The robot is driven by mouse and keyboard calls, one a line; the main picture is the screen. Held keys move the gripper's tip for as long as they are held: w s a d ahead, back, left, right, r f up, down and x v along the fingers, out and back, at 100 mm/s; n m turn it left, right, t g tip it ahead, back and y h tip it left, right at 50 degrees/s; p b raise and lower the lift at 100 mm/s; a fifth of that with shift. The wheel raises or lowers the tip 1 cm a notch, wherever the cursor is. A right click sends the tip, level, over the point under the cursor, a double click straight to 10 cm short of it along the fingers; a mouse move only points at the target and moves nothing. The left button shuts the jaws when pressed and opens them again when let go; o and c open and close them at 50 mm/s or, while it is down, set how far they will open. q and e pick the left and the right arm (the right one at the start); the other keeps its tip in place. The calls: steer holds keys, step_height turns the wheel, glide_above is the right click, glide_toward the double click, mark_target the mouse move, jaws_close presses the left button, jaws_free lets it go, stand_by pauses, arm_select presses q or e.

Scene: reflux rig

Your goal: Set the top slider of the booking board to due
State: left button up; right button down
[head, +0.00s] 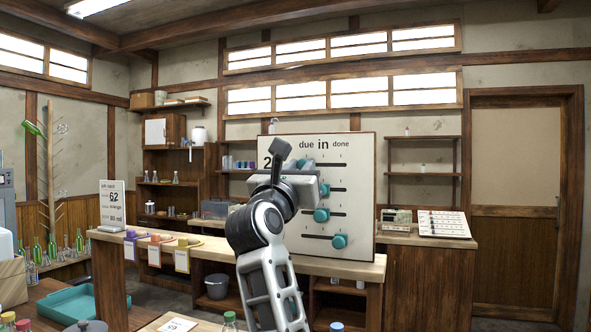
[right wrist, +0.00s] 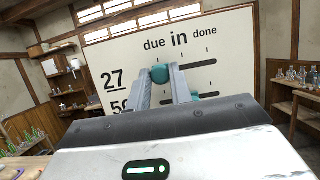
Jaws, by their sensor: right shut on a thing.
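The booking board (head: 361,205) is a large white panel with "due", "in" and "done" across its top and several dark tracks with teal knobs. The top slider's teal knob (head: 308,164) is at the left end of its track, below "due". In the right wrist view the same knob (right wrist: 160,74) sits between the fingertips of my right gripper (right wrist: 161,78), which is shut on it. In the head view my right gripper (head: 306,172) is in front of the board and hides part of its left side. My left gripper is not in view.
A lower slider knob (head: 322,215) is near the middle of its track, and the bottom knob (head: 339,241) is farther right, below "done". The board stands on a wooden counter (head: 345,271). A small sign (head: 113,205) and coloured holders (head: 155,247) are left of it.

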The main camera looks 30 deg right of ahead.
steer(key=shift+w+a, duration=0.25)
steer(key=c, duration=1.3)
jaws_free()
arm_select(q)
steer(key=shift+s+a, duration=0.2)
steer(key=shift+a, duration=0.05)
arm_select(e)
steer(key=shift+o, duration=0.2)
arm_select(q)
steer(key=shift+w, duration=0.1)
arm_select(e)
steer(key=shift+s+a+f, duration=0.2)
steer(key=shift+a, duration=0.05)
arm_select(q)
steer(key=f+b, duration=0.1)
steer(key=b, duration=0.1)
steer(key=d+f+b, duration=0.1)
steer(key=b, duration=0.2)
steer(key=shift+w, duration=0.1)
arm_select(e)
steer(key=v, duration=1.5)
